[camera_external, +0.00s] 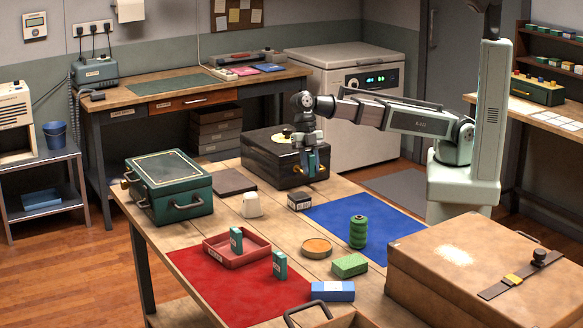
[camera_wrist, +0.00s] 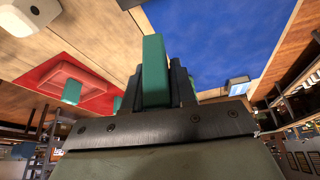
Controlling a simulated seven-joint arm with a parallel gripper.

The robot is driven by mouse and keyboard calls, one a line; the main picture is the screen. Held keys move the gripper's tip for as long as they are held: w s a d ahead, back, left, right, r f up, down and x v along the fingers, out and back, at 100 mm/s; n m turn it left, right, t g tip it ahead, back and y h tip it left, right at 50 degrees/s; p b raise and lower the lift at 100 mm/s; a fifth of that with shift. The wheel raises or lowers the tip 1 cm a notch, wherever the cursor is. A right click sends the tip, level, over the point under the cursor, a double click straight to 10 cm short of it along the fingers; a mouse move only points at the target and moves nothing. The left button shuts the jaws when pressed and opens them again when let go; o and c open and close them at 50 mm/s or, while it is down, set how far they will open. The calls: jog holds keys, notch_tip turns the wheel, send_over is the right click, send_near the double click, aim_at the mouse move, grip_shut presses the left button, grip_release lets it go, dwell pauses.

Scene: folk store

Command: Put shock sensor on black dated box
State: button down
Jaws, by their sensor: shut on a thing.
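My gripper (camera_external: 311,170) is shut on an upright teal block, which I take for the shock sensor (camera_wrist: 154,68); it sticks out between the fingers in the wrist view. They are in front of the right part of a large black box (camera_external: 262,158), held above the table. A small dark-topped box with a printed white label (camera_external: 299,202) stands by the blue mat's left corner, below my gripper in the picture. Its print is too small to read, so I cannot confirm a date. Its top looks bare.
A red tray (camera_external: 228,258) holds a similar teal block (camera_external: 236,240); another (camera_external: 280,265) stands on the red mat. A white block (camera_external: 252,206) is left of the small box. The blue mat (camera_external: 365,222) holds a green ribbed cylinder (camera_external: 358,232). A green case (camera_external: 168,186) stands left.

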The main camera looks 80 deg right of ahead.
jog(key=r+m, duration=0.1)
jog(key=r, duration=0.1)
send_over(301, 199)
jog(key=w+d, duration=0.1)
jog(key=d, duration=0.1)
jog(key=shift+m+t, duration=0.3)
jog(key=shift+m, duration=0.1)
jog(key=shift+s+f, duration=0.1)
jog(key=shift+f, duration=5.05)
jog(key=c, duration=0.9)
grip_release()
jog(key=shift+f, duration=0.1)
jog(key=v, duration=1.2)
jog(key=shift+d, duration=0.15)
